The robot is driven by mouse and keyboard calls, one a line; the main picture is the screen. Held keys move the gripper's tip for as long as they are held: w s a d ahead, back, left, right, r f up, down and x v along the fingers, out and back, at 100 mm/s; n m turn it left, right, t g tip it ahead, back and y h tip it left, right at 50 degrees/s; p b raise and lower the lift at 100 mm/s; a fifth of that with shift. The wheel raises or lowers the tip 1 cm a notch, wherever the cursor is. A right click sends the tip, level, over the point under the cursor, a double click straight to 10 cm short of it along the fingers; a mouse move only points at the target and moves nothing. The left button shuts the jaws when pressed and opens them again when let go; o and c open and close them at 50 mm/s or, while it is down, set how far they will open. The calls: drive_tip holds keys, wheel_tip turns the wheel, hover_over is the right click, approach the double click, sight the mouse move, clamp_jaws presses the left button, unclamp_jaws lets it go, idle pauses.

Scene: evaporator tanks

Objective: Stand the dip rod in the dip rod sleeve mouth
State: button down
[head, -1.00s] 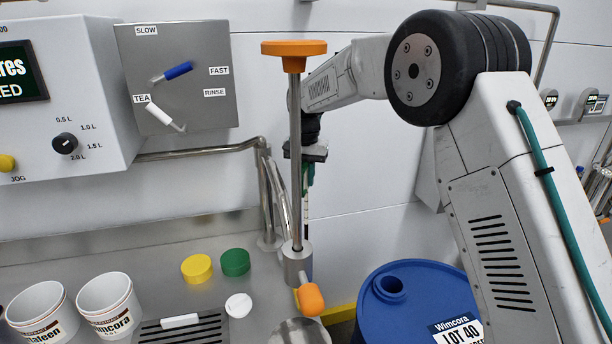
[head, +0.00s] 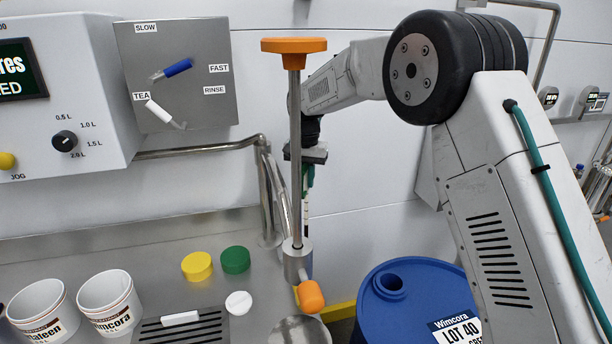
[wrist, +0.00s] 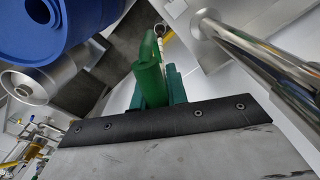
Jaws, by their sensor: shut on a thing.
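The dip rod (head: 306,208) is a thin, pale rod with dark bands and a green grip. It hangs roughly upright below my gripper (head: 308,174), partly hidden by the steel post. In the wrist view its green grip (wrist: 151,72) sits between the teal fingers of my gripper (wrist: 158,88), which is shut on it. The rod's lower end is hidden behind the post's collar in the head view. I cannot make out the dip rod sleeve mouth for sure in either view.
A steel post with an orange top (head: 294,46) stands in front of the rod. A blue drum (head: 375,318) is to the right, a bent pipe (head: 268,190) to the left. White cups (head: 108,300) and yellow and green caps (head: 235,260) are on the counter.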

sight(306, 203)
drive_tip(key=shift+f, duration=4.4)
drive_tip(key=c, duration=1.3)
unclamp_jaws()
drive_tip(key=shift+r, duration=0.1)
drive_tip(key=shift+r, duration=2.95)
